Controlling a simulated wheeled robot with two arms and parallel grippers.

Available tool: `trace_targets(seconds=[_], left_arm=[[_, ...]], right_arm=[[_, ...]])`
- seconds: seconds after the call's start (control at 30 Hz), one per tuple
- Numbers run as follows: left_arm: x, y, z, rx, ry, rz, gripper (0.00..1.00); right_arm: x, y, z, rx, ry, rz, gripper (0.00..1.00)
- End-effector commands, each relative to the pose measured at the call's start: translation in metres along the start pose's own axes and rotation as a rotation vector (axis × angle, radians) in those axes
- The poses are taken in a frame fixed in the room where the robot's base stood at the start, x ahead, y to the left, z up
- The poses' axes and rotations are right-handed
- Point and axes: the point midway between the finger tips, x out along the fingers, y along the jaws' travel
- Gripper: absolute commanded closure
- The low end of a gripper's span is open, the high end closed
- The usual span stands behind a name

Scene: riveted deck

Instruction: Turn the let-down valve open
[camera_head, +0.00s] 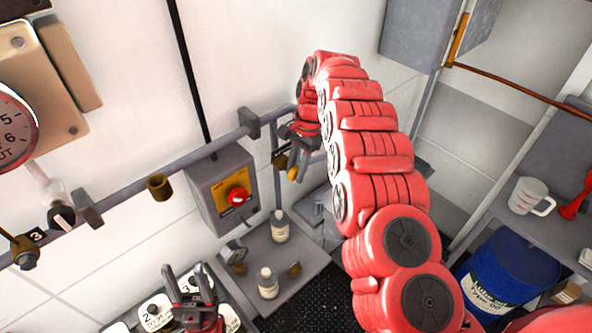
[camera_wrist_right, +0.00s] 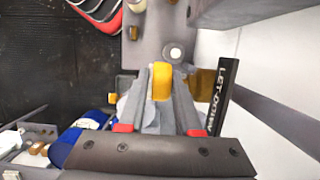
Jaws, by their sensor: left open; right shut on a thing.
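The let-down valve shows in the right wrist view as a yellow handle (camera_wrist_right: 161,80) on grey pipework, beside a dark tag (camera_wrist_right: 223,97) reading LET-DOWN. My right gripper (camera_wrist_right: 161,70) is shut on this handle, one grey finger on each side. In the head view my right gripper (camera_head: 298,150) is at the pipe end by the wall, with a yellow tip (camera_head: 292,173) just below it. The valve body is mostly hidden there by my gripper and arm.
A grey box with a red button (camera_head: 238,195) hangs on the wall left of my right gripper. White bottles (camera_head: 280,228) stand on a small shelf (camera_head: 300,262) below. A blue drum (camera_head: 510,265) and a mug (camera_head: 530,196) are at the right.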

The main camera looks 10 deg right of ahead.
Motion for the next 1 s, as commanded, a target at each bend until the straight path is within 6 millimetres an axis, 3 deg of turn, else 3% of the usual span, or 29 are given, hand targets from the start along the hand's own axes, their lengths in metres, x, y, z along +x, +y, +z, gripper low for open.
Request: trace_targets(seconds=[0.2, 0.4, 0.93, 0.97, 1.0], left_arm=[[-0.024, 0.001, 0.004, 0.0, 0.0, 0.0, 0.5], [-0.044, 0.002, 0.007, 0.0, 0.0, 0.0, 0.5], [-0.051, 0.003, 0.009, 0.0, 0.0, 0.0, 0.5], [-0.051, 0.003, 0.009, 0.0, 0.0, 0.0, 0.5], [-0.051, 0.003, 0.009, 0.0, 0.0, 0.0, 0.5]], right_arm=[[0.002, -0.014, 0.007, -0.036, 0.062, -0.026, 1.0], [0.001, -0.012, 0.007, -0.03, 0.111, -0.029, 1.0], [0.001, -0.001, 0.007, -0.01, 0.13, -0.011, 1.0], [0.001, -0.001, 0.007, -0.009, 0.13, -0.01, 0.62], [0.002, -0.001, 0.007, -0.009, 0.13, -0.009, 0.55]])
